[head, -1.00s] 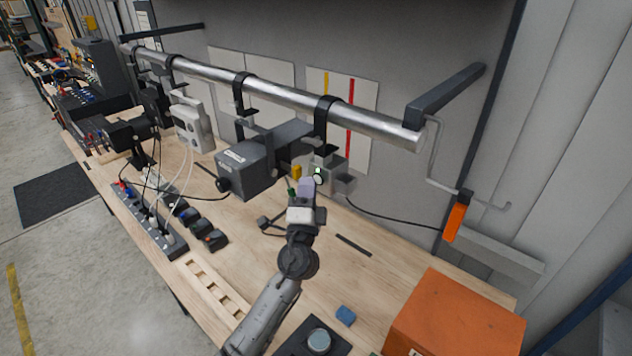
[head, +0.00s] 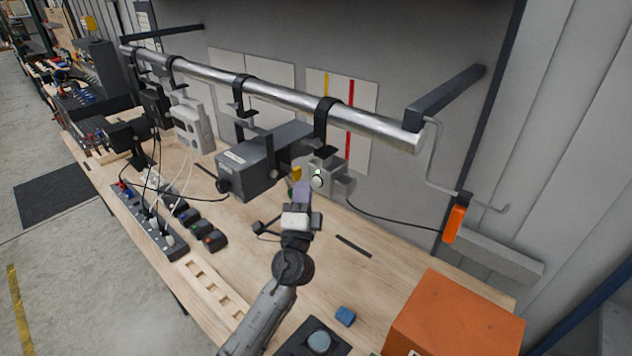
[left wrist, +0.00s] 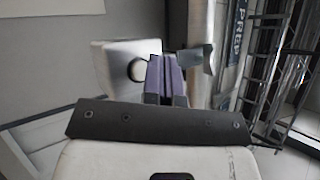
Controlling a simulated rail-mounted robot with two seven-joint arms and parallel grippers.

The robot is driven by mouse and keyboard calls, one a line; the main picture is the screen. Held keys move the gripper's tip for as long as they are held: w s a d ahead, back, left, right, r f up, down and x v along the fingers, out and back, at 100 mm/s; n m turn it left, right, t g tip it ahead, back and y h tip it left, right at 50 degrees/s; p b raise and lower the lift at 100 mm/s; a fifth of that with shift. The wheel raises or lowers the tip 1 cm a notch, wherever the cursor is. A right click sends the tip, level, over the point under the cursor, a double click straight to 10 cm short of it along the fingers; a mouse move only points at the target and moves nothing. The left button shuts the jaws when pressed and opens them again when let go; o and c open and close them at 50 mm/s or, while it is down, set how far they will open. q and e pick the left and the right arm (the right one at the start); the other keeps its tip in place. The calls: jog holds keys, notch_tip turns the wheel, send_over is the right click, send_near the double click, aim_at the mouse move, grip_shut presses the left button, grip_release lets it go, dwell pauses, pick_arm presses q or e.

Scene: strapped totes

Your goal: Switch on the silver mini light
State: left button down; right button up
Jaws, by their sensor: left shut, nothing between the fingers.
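The silver mini light (head: 328,179) is a small silver box hanging from the rail by a dark clamp, with a round pale face on its near side. In the left wrist view the silver box (left wrist: 112,58) stands left of the fingers, with a round white spot edged in black. My left gripper (head: 302,190) has purple fingers, shut and empty, just below and left of the light in the head view. Its fingers (left wrist: 165,76) partly overlap the box in the left wrist view, beside the round spot. I cannot tell whether they touch it. My right gripper is out of view.
A steel rail (head: 285,92) carries a large dark grey box light (head: 250,168) left of the gripper. A black cable runs right to an orange handle (head: 454,222).

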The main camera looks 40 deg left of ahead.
pick_arm(q)
jog(key=s, duration=0.3)
jog(key=s+p, duration=0.1)
jog(key=s, duration=0.1)
jog(key=shift+a, duration=0.25)
dwell(0.6)
